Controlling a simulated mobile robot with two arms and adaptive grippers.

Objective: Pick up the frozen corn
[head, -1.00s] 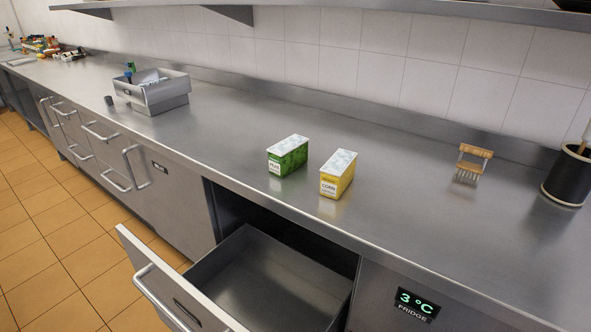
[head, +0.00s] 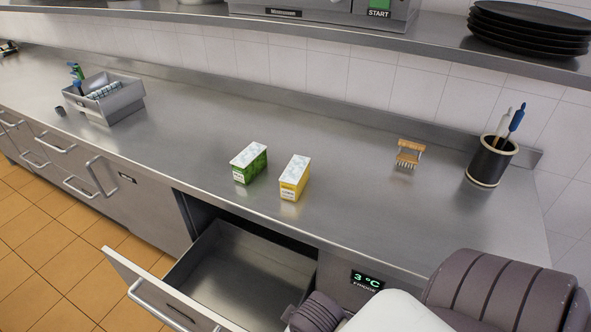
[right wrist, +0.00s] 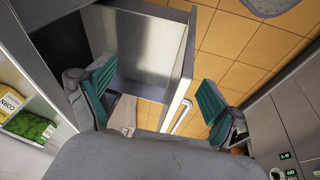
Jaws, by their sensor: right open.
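The frozen corn (head: 294,178) is a yellow box with a frosted white top. It stands upright on the steel counter, just right of a green frozen peas box (head: 249,163). In the right wrist view the corn (right wrist: 10,102) shows at the left edge, with the green box (right wrist: 30,127) beside it. My right gripper (right wrist: 157,95) is open and empty, its teal-padded fingers wide apart over the open drawer and floor, away from the corn. Part of my right arm shows at the lower right of the head view. My left gripper is not in view.
An open, empty fridge drawer (head: 239,266) juts out below the boxes. A grey bin (head: 110,105) with items stands at the left. A wooden brush (head: 409,153) and a black utensil pot (head: 491,162) stand at the right. A shelf (head: 330,40) runs above; the counter around the boxes is clear.

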